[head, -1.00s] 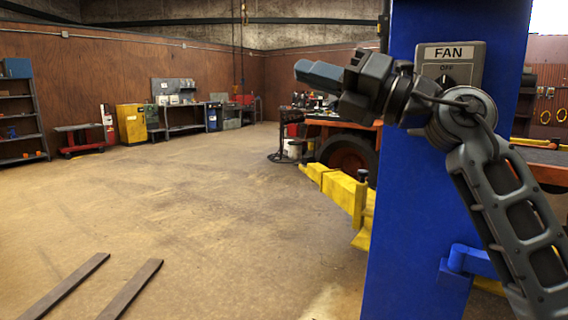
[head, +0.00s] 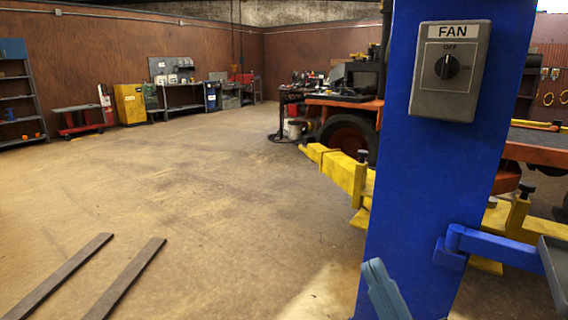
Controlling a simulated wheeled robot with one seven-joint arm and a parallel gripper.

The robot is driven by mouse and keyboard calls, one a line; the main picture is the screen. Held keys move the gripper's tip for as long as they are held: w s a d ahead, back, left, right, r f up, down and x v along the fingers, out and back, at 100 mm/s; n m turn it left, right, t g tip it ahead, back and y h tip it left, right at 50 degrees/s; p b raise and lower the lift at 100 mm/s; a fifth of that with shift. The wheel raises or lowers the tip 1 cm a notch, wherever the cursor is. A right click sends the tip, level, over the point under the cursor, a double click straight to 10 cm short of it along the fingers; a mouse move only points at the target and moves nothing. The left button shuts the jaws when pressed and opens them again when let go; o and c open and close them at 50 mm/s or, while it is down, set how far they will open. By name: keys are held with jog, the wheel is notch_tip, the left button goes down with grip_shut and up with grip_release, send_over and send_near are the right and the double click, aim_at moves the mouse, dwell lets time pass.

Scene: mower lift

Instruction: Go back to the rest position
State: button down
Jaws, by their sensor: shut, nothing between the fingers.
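My gripper (head: 385,290) shows only as its blue-grey fingertips at the bottom edge, low in front of the blue post (head: 430,190). The fingers are together with nothing seen between them. The rest of my arm is out of view. The grey FAN switch box (head: 450,95) is on the upper part of the post, well above the gripper and apart from it. Its black knob (head: 447,67) sits below the OFF mark. The knob's pointer is small but seems to point up towards OFF.
A blue bracket arm (head: 495,245) juts right from the post to a grey tray (head: 556,270). Yellow lift arms (head: 345,175) and an orange mower (head: 350,120) stand behind. Two dark strips (head: 125,280) lie on the floor at left. The floor (head: 200,200) between is open.

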jog(key=s+d+f+m+g+h, duration=0.3)
jog(key=s+f+m, duration=0.1)
jog(key=s, duration=0.6)
jog(key=s+d+f+m+g+h, duration=0.2)
jog(key=s+d+f+m+h, duration=0.2)
jog(key=s, duration=0.6)
jog(key=s+d+f+m+g+h, duration=0.3)
jog(key=s+f+m, duration=0.2)
jog(key=s, duration=0.5)
notch_tip(320, 180, down, 2)
jog(key=shift+s+d+m+g+p, duration=0.3)
jog(key=shift+s+p, duration=0.05)
jog(key=shift+s, duration=0.05)
jog(key=shift+r, duration=0.1)
